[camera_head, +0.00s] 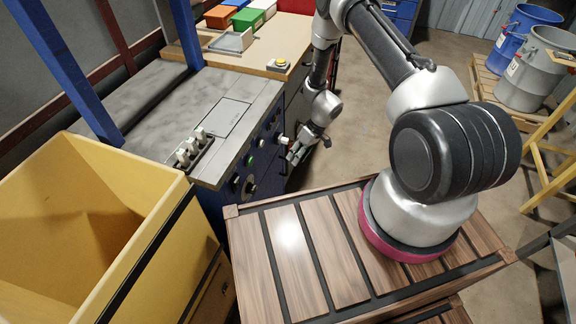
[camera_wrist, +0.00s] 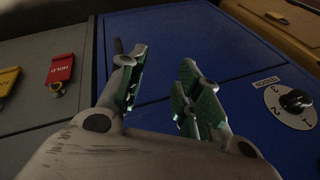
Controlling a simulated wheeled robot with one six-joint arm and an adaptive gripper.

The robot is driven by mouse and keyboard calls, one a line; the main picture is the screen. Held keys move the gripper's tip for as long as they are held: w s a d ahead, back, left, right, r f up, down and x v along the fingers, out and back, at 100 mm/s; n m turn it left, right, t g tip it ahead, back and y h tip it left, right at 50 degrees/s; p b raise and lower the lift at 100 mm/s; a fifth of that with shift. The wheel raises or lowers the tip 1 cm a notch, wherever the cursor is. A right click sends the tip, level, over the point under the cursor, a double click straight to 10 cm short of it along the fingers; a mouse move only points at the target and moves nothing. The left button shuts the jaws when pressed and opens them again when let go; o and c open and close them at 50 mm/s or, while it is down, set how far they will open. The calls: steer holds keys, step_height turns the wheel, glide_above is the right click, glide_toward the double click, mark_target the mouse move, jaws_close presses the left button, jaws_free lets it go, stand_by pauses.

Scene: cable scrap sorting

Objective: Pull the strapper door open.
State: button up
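The strapper appears to be the grey-topped machine with a blue front (camera_head: 238,119), left of centre in the head view. Its front is seen at a steep angle, so its door cannot be made out there. In the wrist view, a blue panel (camera_wrist: 240,50) fills the middle and right, crossed by a dark seam. My gripper (camera_head: 294,153) is beside the machine's front. In the wrist view its green-padded fingers (camera_wrist: 160,85) are apart with a clear gap, and nothing shows between them.
A tension dial (camera_wrist: 296,101) is on the blue panel at right. A red HOLD tag (camera_wrist: 61,70) and a yellow tag (camera_wrist: 7,80) hang on a grey panel at left. A yellow bin (camera_head: 150,170) stands left of my slatted base. Floor beyond the gripper is clear.

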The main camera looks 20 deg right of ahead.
steer(key=w+f+n, duration=0.2)
steer(key=f, duration=0.2)
steer(key=w+a+f+n+t, duration=0.1)
steer(key=w+f+n, duration=0.1)
steer(key=f, duration=0.2)
steer(key=w+a+f+n+t+h, duration=0.1)
steer(key=w+f+n, duration=0.1)
steer(key=f, duration=0.2)
steer(key=shift+w+f, duration=0.25)
steer(key=shift+f, duration=0.15)
jaws_close()
